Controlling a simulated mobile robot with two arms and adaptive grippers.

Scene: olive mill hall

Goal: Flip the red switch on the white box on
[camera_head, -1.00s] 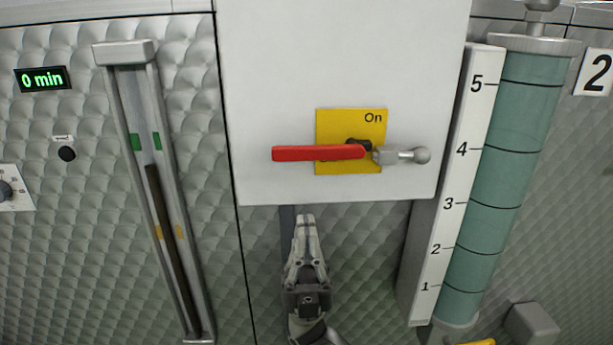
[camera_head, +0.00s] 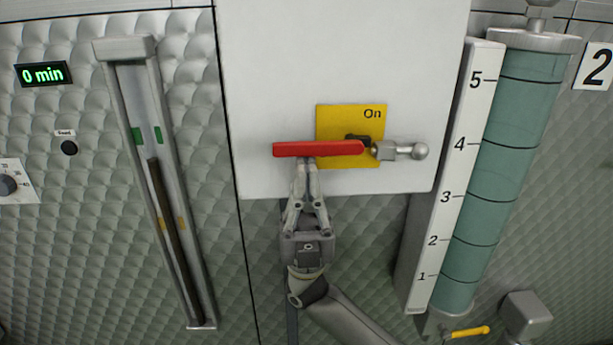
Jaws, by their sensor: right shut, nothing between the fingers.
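The white box (camera_head: 270,60) is in the upper middle of the head view. On it is a yellow plate (camera_head: 345,115) marked "On" at its upper right. The red switch (camera_head: 305,149) is a handle lying level across the plate, its free end to the left. A grey arm with a round knob (camera_head: 405,151) sticks out on the right side of the pivot. My right gripper (camera_head: 307,163) is shut with nothing between its fingers. Its tips are just under the red handle; I cannot tell whether they touch it. My left gripper is not in view.
A teal sight tube (camera_head: 505,170) with a numbered white scale (camera_head: 450,190) stands to the right, a yellow-handled valve (camera_head: 468,332) below it. A framed gauge (camera_head: 182,240) and a "0 min" display (camera_head: 43,74) are to the left on the quilted wall.

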